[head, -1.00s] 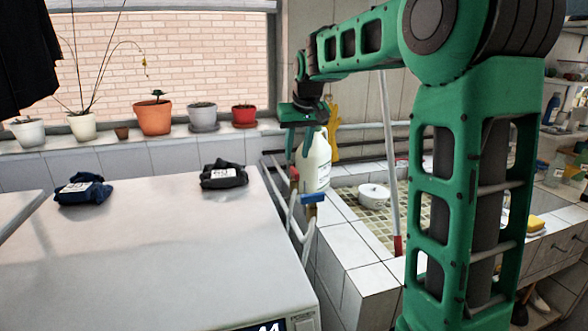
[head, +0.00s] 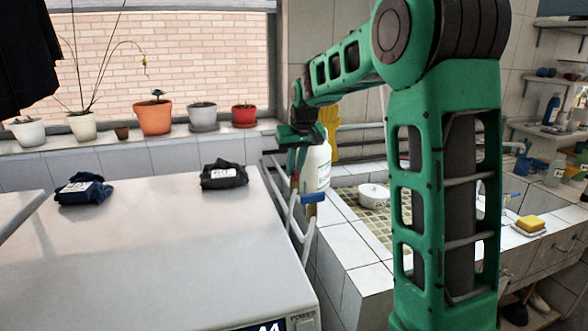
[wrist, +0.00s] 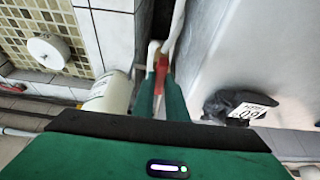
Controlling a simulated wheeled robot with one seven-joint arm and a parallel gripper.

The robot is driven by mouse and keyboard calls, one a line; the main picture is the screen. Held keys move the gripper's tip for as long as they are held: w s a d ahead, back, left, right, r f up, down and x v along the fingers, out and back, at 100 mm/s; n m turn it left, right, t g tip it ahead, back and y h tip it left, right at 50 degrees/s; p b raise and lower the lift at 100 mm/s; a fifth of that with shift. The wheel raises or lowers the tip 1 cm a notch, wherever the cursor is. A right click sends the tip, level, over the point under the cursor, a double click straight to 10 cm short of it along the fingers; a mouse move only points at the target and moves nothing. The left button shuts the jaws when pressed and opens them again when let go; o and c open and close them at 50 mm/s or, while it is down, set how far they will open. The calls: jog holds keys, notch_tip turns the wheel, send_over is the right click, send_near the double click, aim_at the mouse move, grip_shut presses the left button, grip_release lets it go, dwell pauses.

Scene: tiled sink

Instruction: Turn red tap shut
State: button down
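The red tap (wrist: 161,69) has a red handle on a white pipe. In the wrist view its handle lies between the two green fingertips of my gripper (wrist: 160,82), filling the narrow gap between them. My gripper seems shut on it, though the contact is small in the picture. In the head view my gripper (head: 296,170) points down at the edge of the white machine, and its fingers largely hide the red handle. The blue tap (head: 313,198) stands just in front and to the right.
A white bottle (head: 318,166) stands on the tiled sink edge close to my gripper; it also shows in the wrist view (wrist: 110,94). A white pot (head: 374,194) sits in the sink.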

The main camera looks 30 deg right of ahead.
jog(key=shift+d, duration=0.3)
jog(key=shift+a, duration=0.2)
jog(key=shift+a+m, duration=0.1)
jog(key=shift+m, duration=0.2)
jog(key=shift+a+m+h, duration=0.1)
jog(key=shift+m+h, duration=0.3)
jog(key=shift+m, duration=0.2)
jog(key=m+g+h, duration=0.1)
jog(key=m, duration=0.2)
jog(key=m+h, duration=0.1)
jog(key=m, duration=0.3)
jog(key=shift+w+a+g, duration=0.2)
jog(key=shift+g, duration=0.2)
jog(key=m+g, duration=0.1)
jog(key=m, duration=0.1)
jog(key=m+h, duration=0.1)
jog(key=m, duration=0.1)
jog(key=shift+w+a+m+g, duration=0.1)
jog(key=shift+w+m+g, duration=0.1)
jog(key=shift+m+g, duration=0.15)
jog(key=shift+w+r+m+g, duration=0.1)
jog(key=shift+m+g, duration=0.35)
jog(key=shift+m, duration=0.65)
jog(key=shift+w+m+g, duration=0.1)
jog(key=shift+m+g, duration=0.3)
jog(key=shift+m, duration=0.65)
jog(key=c, duration=1.8)
grip_release()
jog(key=shift+s, duration=0.1)
